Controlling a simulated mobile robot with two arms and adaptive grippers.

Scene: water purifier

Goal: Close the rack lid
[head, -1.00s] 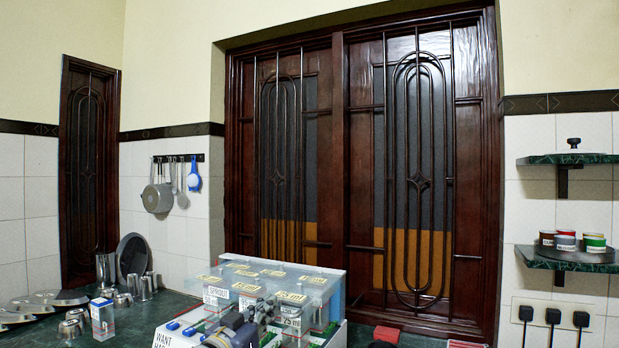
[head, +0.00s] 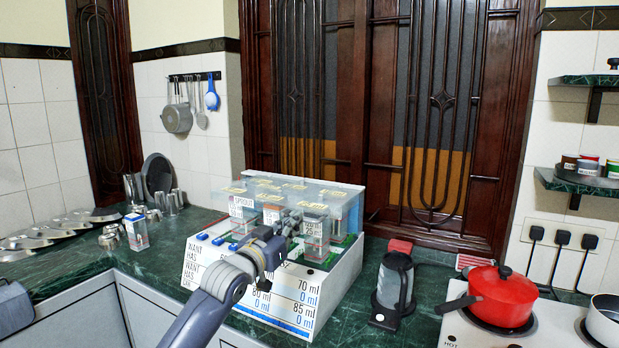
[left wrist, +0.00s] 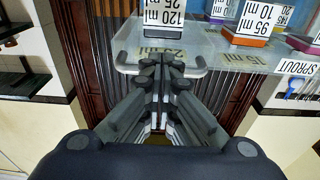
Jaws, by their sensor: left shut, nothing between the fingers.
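The rack is a white box (head: 215,267) with printed ml figures, standing on the green counter. Its clear lid (head: 290,189) carries yellow labels. I cannot tell how far it stands from fully down. My left gripper (head: 294,222) is at the front of the rack, its fingers shut and empty. In the left wrist view, the shut fingertips (left wrist: 162,66) are at a pale handle (left wrist: 198,70) on the edge of the clear panel. Contact is not clear. Labelled containers (head: 316,228) stand inside the rack. My right gripper is not in view.
A dark-handled jug (head: 396,287) stands right of the rack. A red pot (head: 503,296) sits on the stove further right. A small labelled carton (head: 136,232), metal cups (head: 112,237) and lids (head: 35,232) are on the left. The counter (head: 195,216) behind the carton has some free room.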

